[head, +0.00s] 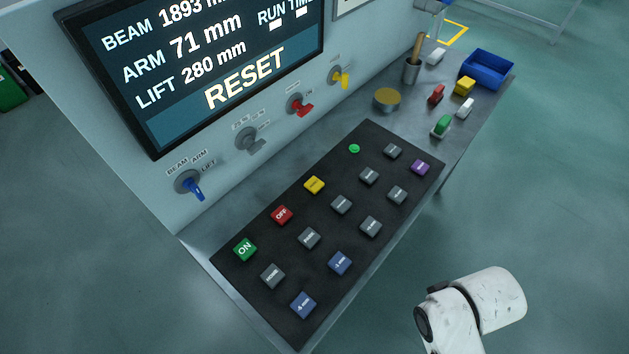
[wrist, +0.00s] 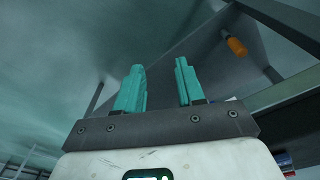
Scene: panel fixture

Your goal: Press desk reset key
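A black key panel (head: 325,262) lies on the grey desk in the head view. It bears a green ON key (head: 245,250), a red OFF key (head: 282,215), a yellow key (head: 314,185), a purple key (head: 420,167) and several grey and blue keys. The labels on the yellow and purple keys are too small to read, so I cannot tell which is the reset key. The screen (head: 200,60) above shows RESET. My gripper (wrist: 159,65) shows in the wrist view with its two teal fingers apart and nothing between them. The head view does not show its fingers.
Blue, grey, red and yellow knobs line the wall behind the panel; the blue one (head: 191,185) is nearest. A blue bin (head: 487,68), a cup (head: 411,70) and small coloured blocks stand at the desk's far end. The floor right of the desk is open.

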